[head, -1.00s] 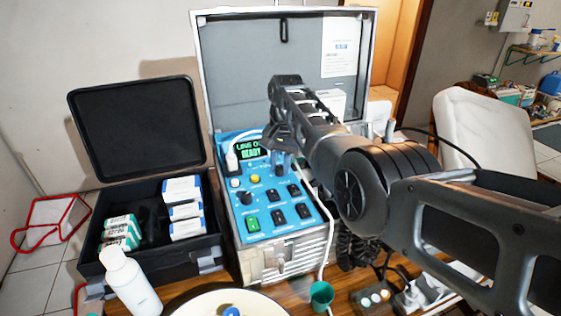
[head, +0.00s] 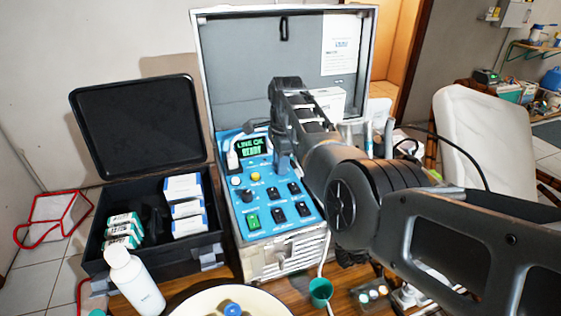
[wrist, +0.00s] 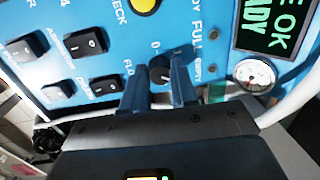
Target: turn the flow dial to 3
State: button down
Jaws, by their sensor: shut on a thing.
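The flow dial (wrist: 160,73) is a small dark round knob on the blue control panel (wrist: 65,20). It sits between the two fingers of my gripper (wrist: 158,88) in the wrist view, and the gripper is shut on it. Panel lettering beside the dial is partly covered by the fingers, and I cannot read which number the dial points to. In the head view my gripper (head: 283,165) reaches down to the upper right of the panel (head: 265,222) and hides the dial.
A lit green display (head: 250,147) reads LINE OK. Black rocker switches (head: 278,215), a green switch (head: 252,220) and another black knob (head: 246,195) are close by. A round gauge (wrist: 255,75) and a pale hose (wrist: 290,100) lie near the gripper. An open black case (head: 150,215) stands left.

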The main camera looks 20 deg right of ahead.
jog(key=m, duration=0.5)
jog(key=shift+m, duration=0.3)
jog(key=m+b, duration=0.1)
jog(key=m, duration=0.4)
jog(key=shift+m+h+b, duration=0.3)
jog(key=shift+h+b, duration=0.05)
jog(key=shift+h, duration=0.05)
jog(key=c, duration=0.9)
grip_release()
jog(key=shift+s+a+r+b, duration=0.1)
jog(key=shift+s+r+b, duration=0.1)
jog(key=shift+r, duration=1.75)
jog(key=shift+s+r+b, duration=0.15)
jog(key=shift+s+r, duration=0.05)
jog(key=shift+r, duration=1.75)
